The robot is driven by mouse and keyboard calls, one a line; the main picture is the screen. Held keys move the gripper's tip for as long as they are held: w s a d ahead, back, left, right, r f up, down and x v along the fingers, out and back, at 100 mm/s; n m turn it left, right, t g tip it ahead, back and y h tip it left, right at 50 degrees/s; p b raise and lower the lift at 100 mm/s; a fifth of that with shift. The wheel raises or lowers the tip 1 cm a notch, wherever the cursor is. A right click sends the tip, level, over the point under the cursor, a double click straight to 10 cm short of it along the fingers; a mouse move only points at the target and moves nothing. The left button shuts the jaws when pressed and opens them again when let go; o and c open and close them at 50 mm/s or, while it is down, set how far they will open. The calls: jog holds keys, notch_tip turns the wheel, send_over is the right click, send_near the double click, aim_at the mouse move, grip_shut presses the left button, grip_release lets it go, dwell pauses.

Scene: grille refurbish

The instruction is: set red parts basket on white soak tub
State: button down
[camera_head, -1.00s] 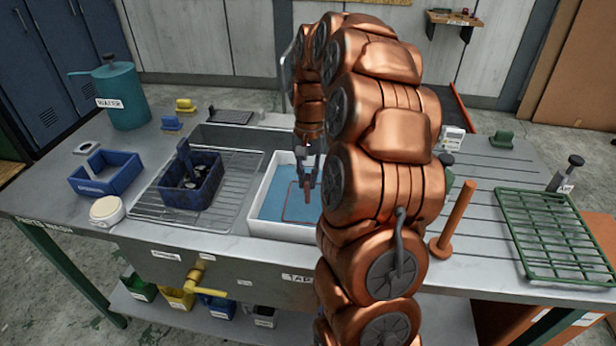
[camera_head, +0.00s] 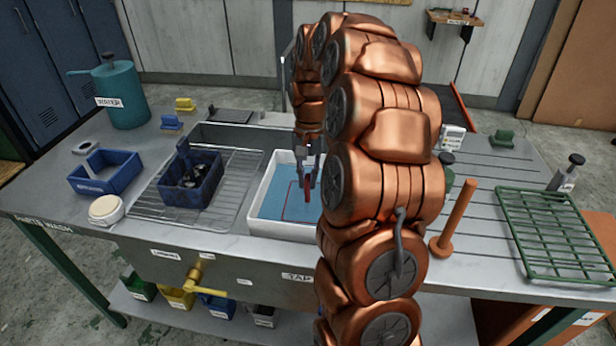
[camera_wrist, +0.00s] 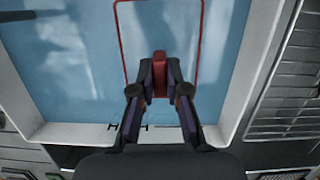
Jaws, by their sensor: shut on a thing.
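The white soak tub (camera_head: 262,212) is sunk in the bench and holds blue liquid; its white rim also shows in the wrist view (camera_wrist: 232,120). My gripper (camera_head: 308,186) is over the tub, pointing down. In the wrist view, my gripper (camera_wrist: 159,88) is shut on a red block-like part, which I take for the grip of the red parts basket (camera_wrist: 159,62). A thin red rectangular outline (camera_wrist: 202,45) extends beyond it, within the tub's opening. I cannot tell whether this outline is the basket's rim or a marking. The basket's body and base are not clearly visible.
A dark blue basket (camera_head: 208,190) with dark parts stands on the wire drainer (camera_head: 155,213) left of the tub. A blue open box (camera_head: 124,180) and a teal water can (camera_head: 120,105) are further left. An orange post (camera_head: 458,215) and green rack (camera_head: 545,245) stand right.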

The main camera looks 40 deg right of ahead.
jog(key=c, duration=1.1)
grip_release()
jog(key=o, duration=0.6)
jog(key=shift+w+d+r+p, duration=0.15)
jog(key=shift+r+p, duration=0.15)
jog(key=shift+r, duration=0.85)
jog(key=shift+w+d+r+p, duration=0.2)
jog(key=shift+r+p, duration=0.1)
jog(key=shift+r, duration=0.8)
jog(key=shift+w+d+r+p, duration=0.15)
jog(key=shift+r+p, duration=0.15)
jog(key=shift+r, duration=0.85)
jog(key=shift+s, duration=0.1)
